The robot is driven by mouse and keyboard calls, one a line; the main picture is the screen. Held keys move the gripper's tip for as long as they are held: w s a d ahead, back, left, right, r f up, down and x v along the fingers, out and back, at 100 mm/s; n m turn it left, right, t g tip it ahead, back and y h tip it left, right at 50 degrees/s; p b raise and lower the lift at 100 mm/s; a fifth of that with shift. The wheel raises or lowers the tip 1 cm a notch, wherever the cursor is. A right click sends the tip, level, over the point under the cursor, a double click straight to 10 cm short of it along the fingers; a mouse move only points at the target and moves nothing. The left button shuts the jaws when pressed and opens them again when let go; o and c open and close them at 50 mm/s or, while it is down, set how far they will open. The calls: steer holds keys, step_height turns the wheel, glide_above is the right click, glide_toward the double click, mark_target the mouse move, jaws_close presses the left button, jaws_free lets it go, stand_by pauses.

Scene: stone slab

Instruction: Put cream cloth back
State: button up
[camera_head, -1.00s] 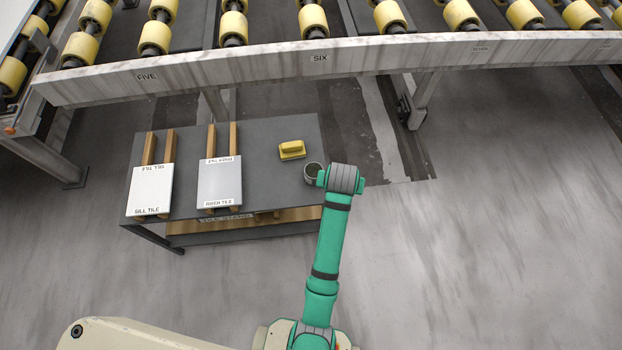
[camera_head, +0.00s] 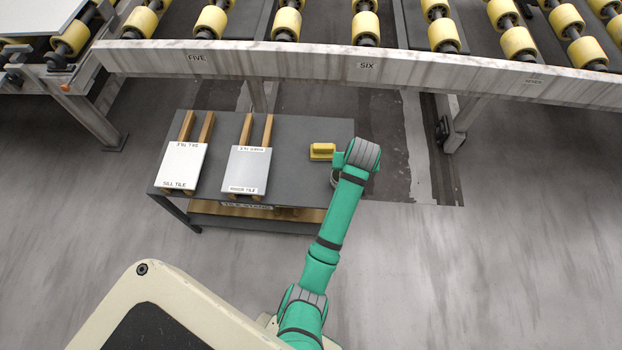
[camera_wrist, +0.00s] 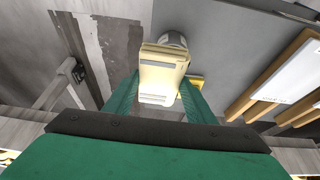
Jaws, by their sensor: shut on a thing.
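The cream cloth (camera_wrist: 161,72) is a pale folded piece between the green fingers of my gripper (camera_wrist: 160,92) in the wrist view. The gripper is shut on it. Just beyond the cloth is a round grey pot (camera_wrist: 174,39), partly covered by it. I cannot tell whether cloth and pot touch. In the head view my arm hides the cloth and the gripper. A sliver of the pot (camera_head: 334,181) shows beside my arm at the right end of the dark tile stand (camera_head: 290,185).
A yellow float (camera_head: 322,151) lies on the stand left of my arm. The sill tile (camera_head: 181,167) and another pale tile (camera_head: 246,170) rest on wooden strips at the left. A roller conveyor with a stone-coloured rail (camera_head: 330,62) runs behind. Floor to the right is open.

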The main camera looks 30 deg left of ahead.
steer(key=s+a+f, duration=0.1)
steer(key=a+f, duration=0.1)
steer(key=a, duration=0.2)
steer(key=s+a+f, duration=0.1)
steer(key=a+f, duration=0.2)
steer(key=a, duration=0.1)
steer(key=s+a+f, duration=0.2)
steer(key=a+f, duration=0.1)
steer(key=shift+a+f, duration=0.25)
steer(key=shift+a, duration=0.15)
steer(key=shift+a+f, duration=0.3)
steer(key=shift+f, duration=0.1)
steer(key=shift+s+a+f, duration=0.1)
steer(key=shift+a+f, duration=0.05)
steer(key=shift+f, duration=0.75)
steer(key=shift+a+f, duration=0.1)
steer(key=shift+f, duration=0.8)
steer(key=o, duration=1)
steer(key=shift+f, duration=0.1)
